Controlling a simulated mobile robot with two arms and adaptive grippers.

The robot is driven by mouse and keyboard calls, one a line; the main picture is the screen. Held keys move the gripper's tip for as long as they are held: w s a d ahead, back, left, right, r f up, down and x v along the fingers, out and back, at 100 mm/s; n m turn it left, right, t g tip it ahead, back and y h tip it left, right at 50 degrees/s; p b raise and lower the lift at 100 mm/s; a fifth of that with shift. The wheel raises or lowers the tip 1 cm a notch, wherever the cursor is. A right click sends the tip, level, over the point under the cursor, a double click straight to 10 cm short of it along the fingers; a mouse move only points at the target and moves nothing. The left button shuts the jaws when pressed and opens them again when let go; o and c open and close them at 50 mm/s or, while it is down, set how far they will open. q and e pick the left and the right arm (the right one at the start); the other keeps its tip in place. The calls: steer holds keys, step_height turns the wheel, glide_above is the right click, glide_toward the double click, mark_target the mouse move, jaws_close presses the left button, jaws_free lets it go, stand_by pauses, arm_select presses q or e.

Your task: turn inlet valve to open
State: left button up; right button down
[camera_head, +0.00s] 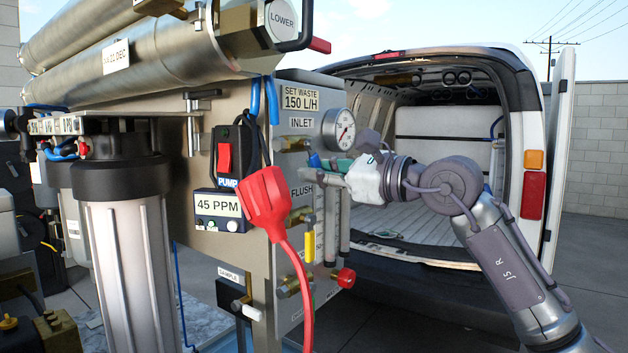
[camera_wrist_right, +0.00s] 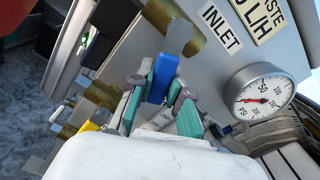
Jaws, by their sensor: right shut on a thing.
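The inlet valve has a blue handle (camera_wrist_right: 162,76), seen in the right wrist view beside the INLET label (camera_wrist_right: 220,27) and a brass fitting. In the head view a bit of the blue handle (camera_head: 314,159) shows below the INLET label (camera_head: 301,122). My right gripper (camera_head: 325,166) reaches in from the right to the panel. In the right wrist view its teal-padded fingers (camera_wrist_right: 164,97) are shut on the blue handle, one on each side. The handle's lower end is partly hidden between the fingers. My left gripper is not in view.
A round pressure gauge (camera_head: 338,130) sits just above my right gripper. A red plug (camera_head: 265,203) with a red cable hangs left of it. A yellow handle (camera_head: 310,240) and a red knob (camera_head: 346,278) are below. An open van (camera_head: 420,130) stands behind.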

steer(key=shift+w+d+r+n, duration=0.2)
steer(key=shift+w+n, duration=0.05)
steer(key=shift+n, duration=0.65)
steer(key=c, duration=1.1)
jaws_free()
steer(key=v, duration=1.2)
